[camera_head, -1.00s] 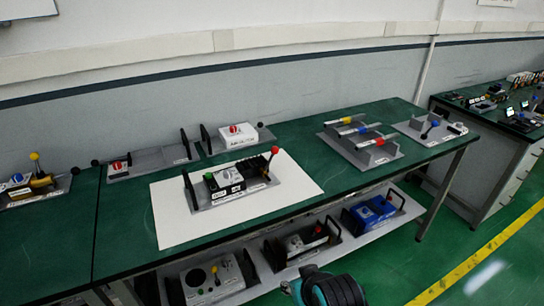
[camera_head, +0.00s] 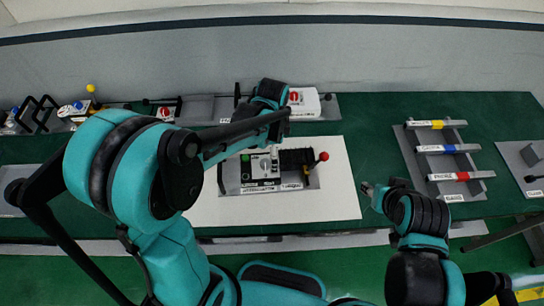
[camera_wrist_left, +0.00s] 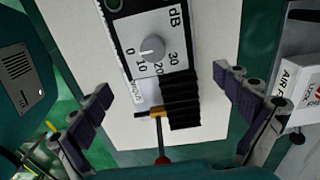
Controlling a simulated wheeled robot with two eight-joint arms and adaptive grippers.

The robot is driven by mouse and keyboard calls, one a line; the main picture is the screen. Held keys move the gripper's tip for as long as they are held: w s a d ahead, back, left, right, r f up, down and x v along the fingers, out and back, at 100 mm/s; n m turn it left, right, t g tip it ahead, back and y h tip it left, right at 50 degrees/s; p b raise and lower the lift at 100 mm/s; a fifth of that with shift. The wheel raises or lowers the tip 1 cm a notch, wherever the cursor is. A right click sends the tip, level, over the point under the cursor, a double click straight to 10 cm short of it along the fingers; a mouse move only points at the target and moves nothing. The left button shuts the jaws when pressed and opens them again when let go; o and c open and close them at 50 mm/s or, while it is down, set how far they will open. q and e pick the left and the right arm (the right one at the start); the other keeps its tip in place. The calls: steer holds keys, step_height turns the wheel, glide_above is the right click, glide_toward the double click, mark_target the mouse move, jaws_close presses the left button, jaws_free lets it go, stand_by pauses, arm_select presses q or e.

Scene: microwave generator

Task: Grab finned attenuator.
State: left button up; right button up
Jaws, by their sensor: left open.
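The finned attenuator shows as a dial box marked in dB with black fins (camera_head: 296,159) against it, on a grey base plate (camera_head: 228,178) on white paper. The left wrist view shows its fins (camera_wrist_left: 182,103) and grey dial panel (camera_wrist_left: 148,52) from above. My left gripper (camera_wrist_left: 170,106) is open; its two fingers stand on either side of the finned end, apart from it. In the head view my left wrist (camera_head: 270,92) is above and behind the base plate, and its fingers are not clearly seen. My right gripper (camera_head: 369,189) is at the paper's right edge; its jaw gap is unclear.
A red-knobbed lever (camera_head: 322,157) stands just right of the fins. A white box (camera_head: 304,103) with a red knob stands behind. A rack with yellow, blue and red handled tools (camera_head: 437,148) is at right.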

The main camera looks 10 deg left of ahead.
mark_target(268, 167)
arm_select(q)
steer(key=f, duration=0.2)
steer(key=f+b, duration=0.1)
steer(key=f, duration=0.1)
steer(key=f+b, duration=0.1)
steer(key=f, duration=0.2)
steer(key=shift+s+a+f, duration=0.1)
steer(key=shift+s+a, duration=0.2)
steer(key=c, duration=1.5)
